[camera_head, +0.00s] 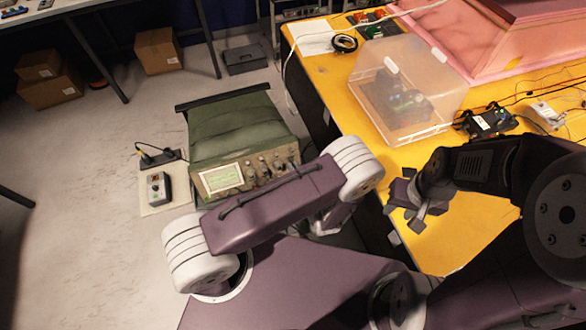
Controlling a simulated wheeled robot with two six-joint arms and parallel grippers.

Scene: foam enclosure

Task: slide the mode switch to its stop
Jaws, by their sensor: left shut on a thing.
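I cannot make out the mode switch for certain. A green instrument (237,130) with a small lit screen and several knobs on its front panel (250,172) stands left of the yellow table; my left forearm covers part of its front. A small grey box (158,188) with controls on top lies on a pale pad to its left, too small to read. My left arm crosses the middle of the view, and its gripper is hidden behind the forearm. My right gripper (408,215) is over the near left edge of the yellow table, fingers apart and empty.
The yellow table (470,225) holds a clear plastic box (405,95), a black tape roll (344,43), wired boards (490,122) and a pink foam enclosure (500,40). A power strip (158,158) lies by the instrument. Cardboard boxes (158,50) stand at the back left. The left floor is clear.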

